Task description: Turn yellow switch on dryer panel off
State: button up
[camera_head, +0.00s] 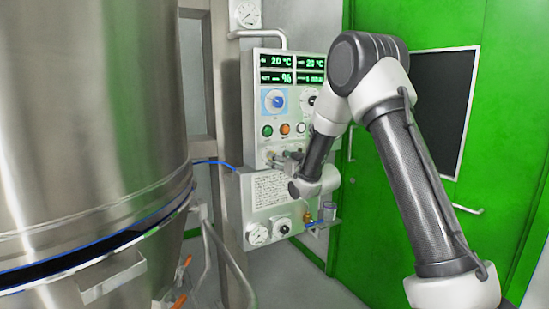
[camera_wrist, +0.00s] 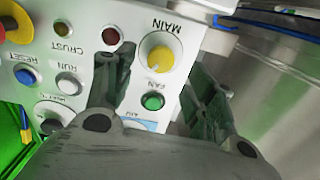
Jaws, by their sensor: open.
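The yellow switch (camera_wrist: 160,53) is a round knob with a yellow cap in a white ring, and the label MAIN sits by it. It is upside down in the wrist view, with a small pale mark near the cap's lower edge. My gripper (camera_wrist: 154,68) is open, its two dark fingers on either side of the knob; I cannot tell whether they touch it. In the head view my gripper (camera_head: 284,158) is at the middle of the dryer panel (camera_head: 250,85), and the switch is hidden there.
A green FAN button (camera_wrist: 152,102) lies close to the knob between the fingers. A dark red lamp (camera_wrist: 113,33) is beside the left finger. A blue RESET button (camera_wrist: 25,75) is further left. A large steel vessel (camera_head: 90,120) stands left of the panel; a green door (camera_head: 400,220) is behind my arm.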

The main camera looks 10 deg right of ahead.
jog(key=shift+x, duration=2.35)
jog(key=c, duration=1)
